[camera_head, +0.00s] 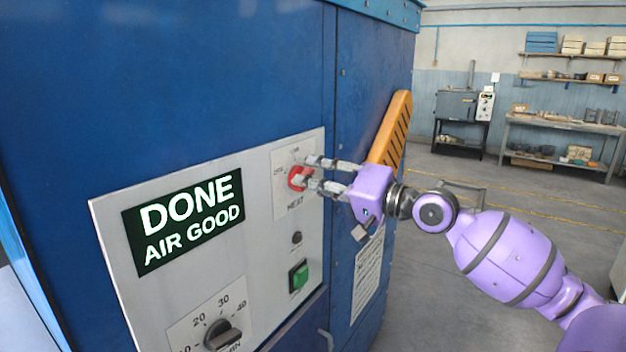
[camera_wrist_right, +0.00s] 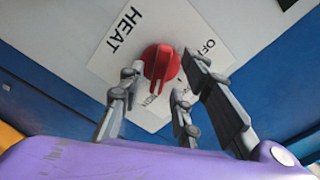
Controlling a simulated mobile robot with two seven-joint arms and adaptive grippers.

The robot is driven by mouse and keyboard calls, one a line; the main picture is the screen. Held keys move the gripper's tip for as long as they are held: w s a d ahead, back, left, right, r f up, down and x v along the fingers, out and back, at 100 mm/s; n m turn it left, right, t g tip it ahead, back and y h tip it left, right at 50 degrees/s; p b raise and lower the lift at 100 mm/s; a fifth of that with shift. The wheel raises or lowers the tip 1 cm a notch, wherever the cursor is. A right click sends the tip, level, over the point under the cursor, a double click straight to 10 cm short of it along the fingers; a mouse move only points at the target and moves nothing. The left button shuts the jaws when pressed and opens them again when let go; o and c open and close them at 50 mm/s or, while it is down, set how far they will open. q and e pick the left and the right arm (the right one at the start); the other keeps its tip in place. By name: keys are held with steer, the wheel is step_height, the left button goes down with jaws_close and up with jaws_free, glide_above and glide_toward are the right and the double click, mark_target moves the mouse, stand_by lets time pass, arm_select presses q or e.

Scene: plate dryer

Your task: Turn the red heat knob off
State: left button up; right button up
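The red heat knob (camera_head: 296,178) sits on a white HEAT plate on the machine's grey panel. In the right wrist view the knob (camera_wrist_right: 160,60) shows face on, its raised bar running down toward small lettering that seems to read ON. The OFF label (camera_wrist_right: 209,46) is to its right. My right gripper (camera_head: 308,172) is at the knob, its fingers spread, one passing above and one overlapping the knob's edge. In the wrist view the fingers (camera_wrist_right: 160,80) stand open on both sides of the knob; I cannot tell if any touches it. My left gripper is not in view.
A display (camera_head: 188,222) reads DONE, AIR GOOD. Below the knob are a green button (camera_head: 298,276) and a black dial (camera_head: 222,335). An orange slotted handle (camera_head: 392,130) rises just behind my right gripper. Open floor lies to the right, with shelves and a workbench beyond.

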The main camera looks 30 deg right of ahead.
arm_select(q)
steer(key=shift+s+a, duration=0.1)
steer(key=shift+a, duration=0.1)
arm_select(e)
steer(key=shift+w, duration=0.4)
steer(key=shift+a, duration=0.1)
steer(key=shift+c, duration=0.2)
jaws_close()
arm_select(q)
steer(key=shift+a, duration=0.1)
